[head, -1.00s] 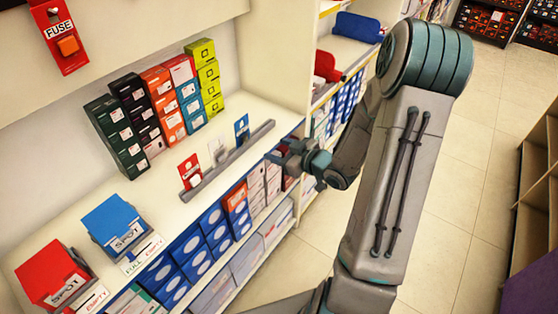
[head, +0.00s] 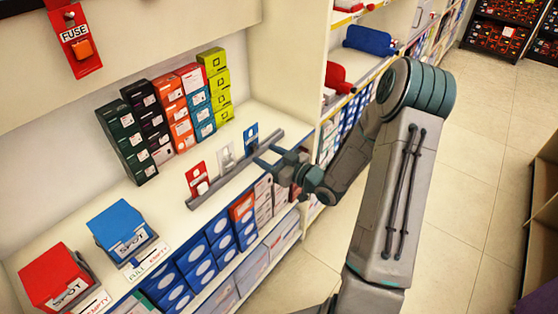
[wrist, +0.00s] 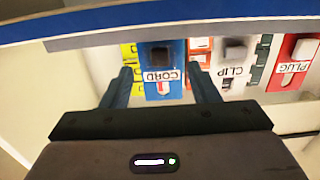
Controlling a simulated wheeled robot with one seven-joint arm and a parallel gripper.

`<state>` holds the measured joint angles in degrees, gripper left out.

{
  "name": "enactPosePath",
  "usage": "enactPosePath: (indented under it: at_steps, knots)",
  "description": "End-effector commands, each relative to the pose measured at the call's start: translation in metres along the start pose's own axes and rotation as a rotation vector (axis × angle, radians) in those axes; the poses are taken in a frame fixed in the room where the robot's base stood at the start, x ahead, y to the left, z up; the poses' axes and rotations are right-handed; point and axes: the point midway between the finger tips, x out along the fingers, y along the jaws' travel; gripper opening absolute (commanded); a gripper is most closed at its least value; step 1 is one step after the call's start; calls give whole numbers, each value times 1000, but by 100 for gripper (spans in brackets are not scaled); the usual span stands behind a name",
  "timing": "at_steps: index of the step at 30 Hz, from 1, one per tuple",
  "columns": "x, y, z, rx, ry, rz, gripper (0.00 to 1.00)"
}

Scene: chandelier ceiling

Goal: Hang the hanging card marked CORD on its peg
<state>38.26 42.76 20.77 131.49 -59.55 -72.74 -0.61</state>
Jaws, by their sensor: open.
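The blue CORD card (head: 251,139) stands upright in a grey rail (head: 232,170) on the shelf, at the rail's right end. In the wrist view the same card (wrist: 165,88) appears upside down, with its white CORD label readable. My gripper (head: 264,156) is open and empty just in front of the card. In the wrist view my gripper's fingertips (wrist: 160,72) appear on either side of the card; contact cannot be told. A peg for CORD is not identifiable in these views.
The white CLIP card (head: 226,156) and red PLUG card (head: 198,178) share the rail. A red FUSE card (head: 73,40) hangs on the upper panel. Stacked boxes (head: 160,120) stand behind the rail. Blue (head: 118,228) and red (head: 55,275) SPOT boxes sit at the front left.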

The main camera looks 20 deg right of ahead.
Motion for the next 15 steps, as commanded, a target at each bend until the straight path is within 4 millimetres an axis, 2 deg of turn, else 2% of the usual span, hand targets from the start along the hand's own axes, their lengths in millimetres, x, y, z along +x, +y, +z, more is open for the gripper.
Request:
enactPosePath:
  at_steps: [9, 15]
  knots:
    - [37, 0, 2, -1, 0, -2, 55]
    - [50, 0, 1, -1, 1, -1, 55]
